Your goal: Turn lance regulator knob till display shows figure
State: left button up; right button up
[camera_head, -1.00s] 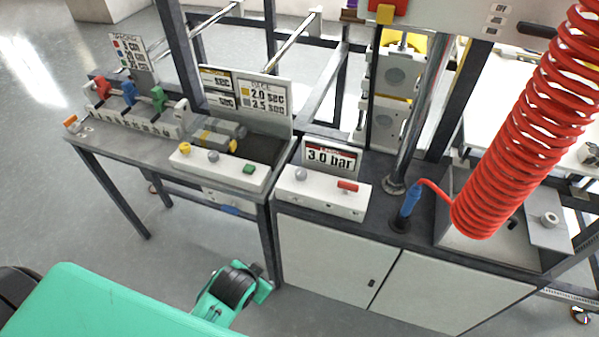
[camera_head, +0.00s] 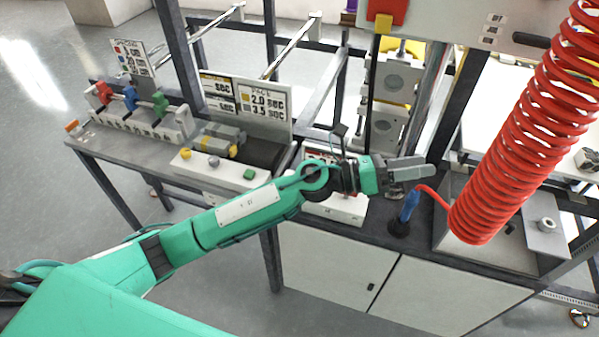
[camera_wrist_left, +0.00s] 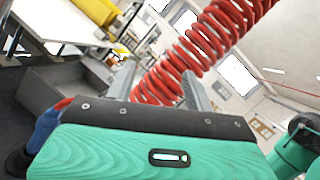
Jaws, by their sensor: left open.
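The white regulator box (camera_head: 347,212) stands on the dark bench top, mostly covered by my left arm. Only a sliver of its display (camera_head: 318,153) shows, and its figure cannot be read now. My left gripper (camera_head: 425,168) is open, to the right of the box, above the blue lance handle (camera_head: 410,205). In the left wrist view, its fingers (camera_wrist_left: 158,85) stand apart, with the red coiled hose (camera_wrist_left: 178,72) visible beyond them. The blue handle also shows there at the lower left (camera_wrist_left: 45,127). My right gripper is not in view.
The red hose (camera_head: 525,125) hangs at the right, close to the gripper. A dark post (camera_head: 455,110) and a metal pipe stand behind it. A second white button box (camera_head: 215,168) and a sign (camera_head: 262,103) are on the left bench.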

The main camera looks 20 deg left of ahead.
pick_arm(q)
jog(key=w+a+f+m+g+y, duration=0.2)
jog(key=a+f+m+g+y, duration=0.1)
jog(key=f+m+y, duration=0.3)
jog(key=w+a+f+m+g+y, duration=0.3)
jog(key=a+f+m+g+y, duration=0.15)
jog(key=m, duration=0.25)
jog(key=w+a+m+t+y, duration=0.1)
jog(key=w+a+y, duration=0.35)
jog(key=a, duration=0.55)
jog(key=w+a+m+t+y, duration=0.1)
jog(key=w+a+y, duration=0.3)
jog(key=a, duration=0.5)
jog(key=shift+g+y, duration=0.25)
jog(key=shift+y, duration=0.15)
jog(key=f+p, duration=0.1)
jog(key=f, duration=0.3)
jog(key=f+p, duration=0.2)
jog(key=f, duration=0.2)
jog(key=s+f+p, duration=0.1)
jog(key=f+p, duration=0.1)
jog(key=f, duration=0.1)
jog(key=shift+s+f, duration=0.1)
jog(key=shift+f, duration=1.05)
jog(key=c, duration=1)
